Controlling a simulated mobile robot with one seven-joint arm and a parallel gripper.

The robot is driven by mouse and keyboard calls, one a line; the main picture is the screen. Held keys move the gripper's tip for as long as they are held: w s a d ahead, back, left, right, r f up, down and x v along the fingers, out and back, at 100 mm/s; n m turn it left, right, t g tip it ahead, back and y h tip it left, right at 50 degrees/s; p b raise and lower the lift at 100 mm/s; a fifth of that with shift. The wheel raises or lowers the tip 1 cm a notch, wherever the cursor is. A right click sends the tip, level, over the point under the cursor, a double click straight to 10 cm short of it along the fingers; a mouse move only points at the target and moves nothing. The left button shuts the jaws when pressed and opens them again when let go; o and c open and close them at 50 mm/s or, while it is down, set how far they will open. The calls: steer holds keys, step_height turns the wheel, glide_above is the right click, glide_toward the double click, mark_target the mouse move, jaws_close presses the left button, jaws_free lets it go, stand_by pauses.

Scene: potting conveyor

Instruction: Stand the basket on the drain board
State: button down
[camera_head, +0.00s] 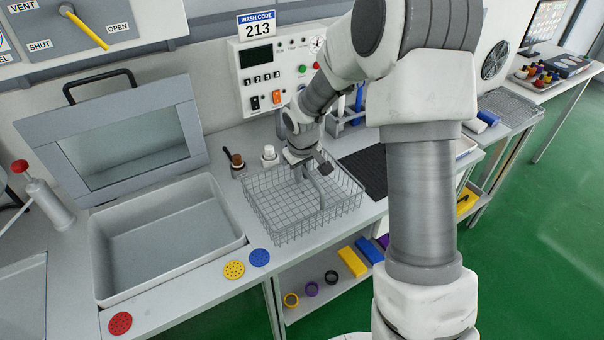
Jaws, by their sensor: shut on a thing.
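The wire basket (262,205) is a grey mesh tray with a raised handle (319,190), right of the sink. My gripper (311,171) points down into the basket and is shut on its handle; the fingertips are small and partly hidden. The basket looks about level. Its near side overlaps the counter's front edge in the picture, and I cannot tell whether its underside touches the counter. A dark ribbed board (370,174), which looks like the drain board, lies just right of the basket. My arm hides part of it.
The open sink basin (165,283) with its raised glass lid (130,150) stands left. Yellow (234,269), blue (259,257) and red (120,323) discs lie along the front. Small bottles (269,155) stand behind the basket. A control panel (275,75) is on the wall.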

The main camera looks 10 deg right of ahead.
steer(key=shift+f, duration=0.1)
steer(key=c, duration=1.3)
jaws_free()
steer(key=shift+f, duration=0.1)
steer(key=shift+c, duration=0.2)
steer(key=o, duration=0.4)
steer(key=shift+o, duration=0.2)
steer(key=shift+r, duration=0.2)
